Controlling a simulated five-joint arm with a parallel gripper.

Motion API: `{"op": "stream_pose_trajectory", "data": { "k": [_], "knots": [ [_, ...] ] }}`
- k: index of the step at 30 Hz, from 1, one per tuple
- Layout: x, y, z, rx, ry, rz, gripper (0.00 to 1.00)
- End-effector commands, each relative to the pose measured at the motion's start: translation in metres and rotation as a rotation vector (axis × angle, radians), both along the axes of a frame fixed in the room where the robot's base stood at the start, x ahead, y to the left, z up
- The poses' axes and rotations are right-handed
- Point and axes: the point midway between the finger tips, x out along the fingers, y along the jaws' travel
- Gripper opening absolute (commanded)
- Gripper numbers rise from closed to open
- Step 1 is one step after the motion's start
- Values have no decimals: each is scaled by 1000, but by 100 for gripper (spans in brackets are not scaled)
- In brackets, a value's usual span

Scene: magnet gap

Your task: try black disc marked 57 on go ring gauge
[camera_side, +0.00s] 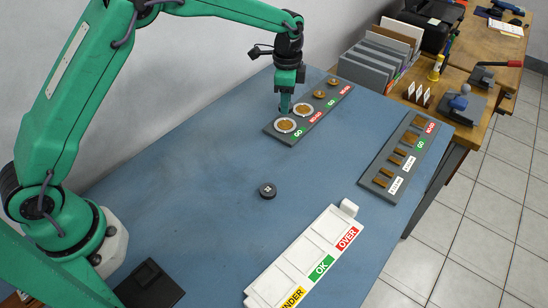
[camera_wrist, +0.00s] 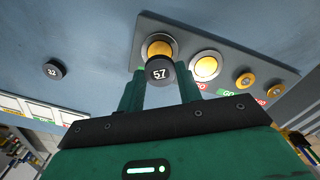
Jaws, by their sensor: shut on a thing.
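The black disc marked 57 (camera_wrist: 159,70) is between the two green fingers of my gripper (camera_wrist: 159,88) in the wrist view, and the fingers are shut on it. Its number faces the wrist camera. The go ring gauge (camera_wrist: 150,46), a pale ring around a brass-coloured centre, shows behind the disc, which overlaps its near edge in the picture. In the side view, my gripper (camera_side: 285,108) points down beside the go ring gauge (camera_side: 285,125), at the rear edge of the gauge board. The held disc is not clearly visible there, and its height above the ring cannot be told.
The no-go ring (camera_side: 303,110) and two smaller brass gauges share the grey board (camera_side: 292,139). A disc marked 32 (camera_wrist: 54,69) lies on the blue table. A white tray labelled UNDER, OK and OVER (camera_side: 283,264) and a slot-gauge board (camera_side: 398,184) stand nearer. The middle-left table is clear.

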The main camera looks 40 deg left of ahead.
Motion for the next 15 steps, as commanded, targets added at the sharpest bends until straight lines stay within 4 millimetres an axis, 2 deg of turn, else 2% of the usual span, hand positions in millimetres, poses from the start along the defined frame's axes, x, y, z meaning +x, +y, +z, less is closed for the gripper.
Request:
{"op": "stream_pose_trajectory", "data": {
  "k": [15],
  "knots": [
    [0, 0, -5, 0, -1, -1, 15]
  ]
}}
